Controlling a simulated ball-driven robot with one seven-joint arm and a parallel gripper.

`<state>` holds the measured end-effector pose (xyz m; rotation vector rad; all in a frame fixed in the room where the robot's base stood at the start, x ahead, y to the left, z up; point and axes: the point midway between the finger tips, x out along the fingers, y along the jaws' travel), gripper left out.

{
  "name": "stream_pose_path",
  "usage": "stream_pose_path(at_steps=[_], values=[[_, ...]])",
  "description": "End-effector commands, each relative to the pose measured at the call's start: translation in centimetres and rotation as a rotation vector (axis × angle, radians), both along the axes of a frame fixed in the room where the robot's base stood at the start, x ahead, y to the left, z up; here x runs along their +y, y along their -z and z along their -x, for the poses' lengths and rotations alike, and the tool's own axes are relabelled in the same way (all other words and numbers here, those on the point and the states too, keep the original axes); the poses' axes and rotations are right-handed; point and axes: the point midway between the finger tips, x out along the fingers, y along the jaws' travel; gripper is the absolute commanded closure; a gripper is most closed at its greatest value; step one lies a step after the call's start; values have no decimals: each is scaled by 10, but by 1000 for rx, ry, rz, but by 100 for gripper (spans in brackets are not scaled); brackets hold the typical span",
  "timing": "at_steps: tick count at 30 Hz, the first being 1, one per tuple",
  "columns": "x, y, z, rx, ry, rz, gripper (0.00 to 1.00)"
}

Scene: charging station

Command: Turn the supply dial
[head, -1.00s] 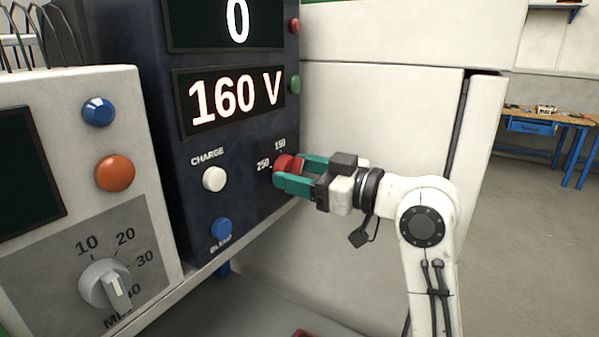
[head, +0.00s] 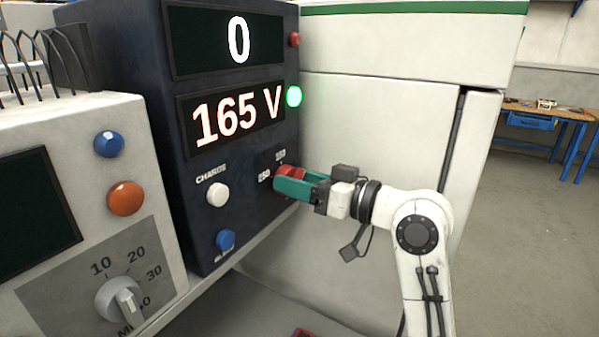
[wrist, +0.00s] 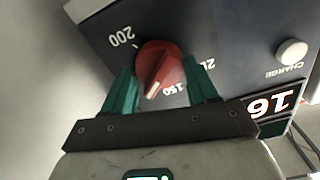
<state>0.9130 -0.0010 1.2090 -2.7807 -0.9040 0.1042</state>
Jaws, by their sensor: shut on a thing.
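The supply dial is a red knob (head: 290,172) low on the right of the dark blue supply unit (head: 240,172). My gripper (head: 292,180), with green fingers, is shut on the dial. In the wrist view, the red dial (wrist: 160,68) sits between the two green fingers (wrist: 163,88), its pale pointer mark near the 150 label, and the picture is turned over. The voltage display (head: 235,118) reads 165 V. The display above it (head: 238,40) reads 0. A green lamp (head: 294,96) beside the voltage display is lit. The fingers hide part of the dial in the head view.
A white CHARGE button (head: 217,194) and a blue button (head: 226,239) sit left of the dial. A grey unit at left has a blue button (head: 109,144), an orange button (head: 126,198) and a grey knob (head: 120,299). Open floor (head: 530,230) lies at right.

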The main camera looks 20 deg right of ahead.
Motion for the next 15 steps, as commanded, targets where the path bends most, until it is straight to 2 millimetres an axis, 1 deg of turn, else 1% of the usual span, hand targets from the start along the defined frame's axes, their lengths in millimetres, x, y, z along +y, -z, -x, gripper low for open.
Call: stream_pose_path(at_steps=[1, 6, 15], values=[[0, -3, 0, 18, -1, -23, 72], [0, -2, 0, 59, -1, -82, 72], [-1, 0, -1, 86, 2, -121, 72]])
